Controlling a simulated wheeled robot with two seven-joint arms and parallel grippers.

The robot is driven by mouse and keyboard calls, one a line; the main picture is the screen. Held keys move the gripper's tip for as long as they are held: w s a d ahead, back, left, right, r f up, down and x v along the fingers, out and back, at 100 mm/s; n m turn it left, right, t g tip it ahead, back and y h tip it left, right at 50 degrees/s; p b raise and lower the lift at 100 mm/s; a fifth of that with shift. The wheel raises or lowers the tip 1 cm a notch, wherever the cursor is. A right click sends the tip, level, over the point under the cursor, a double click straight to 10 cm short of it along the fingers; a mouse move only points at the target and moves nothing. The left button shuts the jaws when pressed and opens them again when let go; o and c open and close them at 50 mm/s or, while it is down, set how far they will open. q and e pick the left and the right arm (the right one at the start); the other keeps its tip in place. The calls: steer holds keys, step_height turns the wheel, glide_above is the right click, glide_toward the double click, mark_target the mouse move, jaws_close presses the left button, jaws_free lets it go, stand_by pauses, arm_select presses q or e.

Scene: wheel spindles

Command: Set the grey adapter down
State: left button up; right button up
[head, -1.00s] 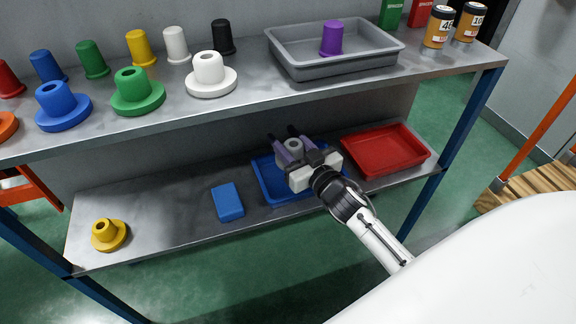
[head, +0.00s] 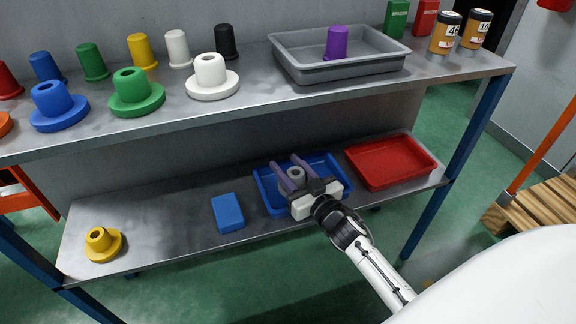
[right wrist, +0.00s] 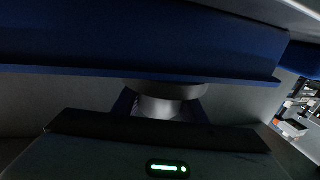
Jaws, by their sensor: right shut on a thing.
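The grey adapter (head: 297,174) is a ring-topped piece held between the purple fingers of my right gripper (head: 290,174). In the head view it shows over the blue tray (head: 263,193) on the lower shelf; whether its base touches the tray floor I cannot tell. In the right wrist view the adapter (right wrist: 165,104) shows as a grey cylinder with a wider flange, close to a dark blue wall (right wrist: 140,45). My right gripper is shut on it. My left gripper is not in view.
A red tray (head: 401,177) lies right of the blue tray. A blue block (head: 228,212) and a yellow flanged part (head: 103,244) lie to the left on the lower shelf. The upper shelf above holds several coloured parts and a grey tray (head: 345,71).

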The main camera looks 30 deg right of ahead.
steer(key=shift+f, duration=0.25)
steer(key=o, duration=1.1)
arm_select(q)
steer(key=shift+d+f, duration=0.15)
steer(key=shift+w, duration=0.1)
arm_select(e)
steer(key=shift+r, duration=0.1)
steer(key=shift+r+p, duration=0.3)
steer(key=shift+r, duration=0.1)
steer(key=shift+s+r, duration=0.2)
steer(key=shift+r, duration=0.05)
arm_select(q)
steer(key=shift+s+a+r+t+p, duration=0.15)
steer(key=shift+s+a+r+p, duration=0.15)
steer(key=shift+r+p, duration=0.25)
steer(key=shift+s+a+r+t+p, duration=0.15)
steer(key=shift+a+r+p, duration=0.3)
steer(key=shift+p, duration=0.15)
arm_select(e)
steer(key=s, duration=1.1)
steer(key=shift+s+f, duration=0.1)
steer(key=shift+s, duration=0.2)
